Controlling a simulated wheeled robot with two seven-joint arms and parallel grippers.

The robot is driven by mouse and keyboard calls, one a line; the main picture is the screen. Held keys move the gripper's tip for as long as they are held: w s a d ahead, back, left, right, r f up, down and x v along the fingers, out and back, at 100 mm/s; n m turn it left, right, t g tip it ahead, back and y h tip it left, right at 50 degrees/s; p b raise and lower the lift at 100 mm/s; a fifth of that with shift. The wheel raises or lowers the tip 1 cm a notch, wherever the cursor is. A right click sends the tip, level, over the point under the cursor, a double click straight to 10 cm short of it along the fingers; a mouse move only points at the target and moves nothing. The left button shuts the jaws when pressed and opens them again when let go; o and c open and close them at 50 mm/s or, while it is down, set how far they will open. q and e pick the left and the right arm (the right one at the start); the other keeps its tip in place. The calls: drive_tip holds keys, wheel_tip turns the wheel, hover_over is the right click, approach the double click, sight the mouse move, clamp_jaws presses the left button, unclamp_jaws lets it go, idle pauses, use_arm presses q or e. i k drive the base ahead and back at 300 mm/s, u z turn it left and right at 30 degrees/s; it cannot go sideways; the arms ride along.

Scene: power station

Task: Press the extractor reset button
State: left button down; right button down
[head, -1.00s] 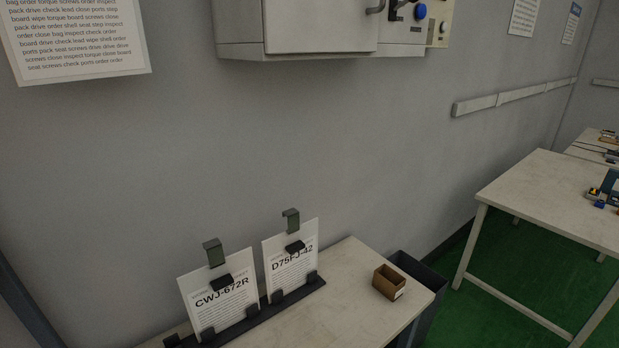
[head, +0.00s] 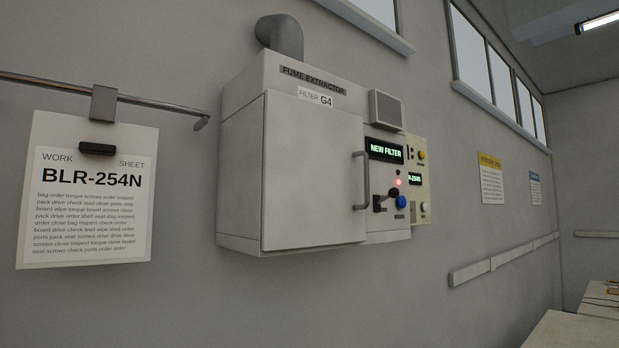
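The fume extractor (head: 312,170) is a pale cabinet on the wall with a closed door and a vertical handle (head: 361,181). Its display (head: 386,150) reads "NEW FILTER". Below the display a red light (head: 398,182) glows. A blue round button (head: 401,202) sits at the lower right of the panel, beside a dark switch or lever (head: 386,200). A label (head: 315,97) reads "FILTER G4". I cannot read the small label under the blue button. Neither of my grippers is in view.
A work sheet (head: 90,190) marked BLR-254N hangs from a rail (head: 150,105) on the left. A second small panel (head: 418,180) with a yellow button and a display adjoins the extractor's right side. A table edge (head: 575,330) shows at lower right.

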sight(401, 202)
drive_tip(key=z, duration=0.15)
drive_tip(key=k, duration=1.25)
drive_tip(key=z, duration=0.5)
drive_tip(key=i, duration=1.5)
drive_tip(key=u, duration=0.75)
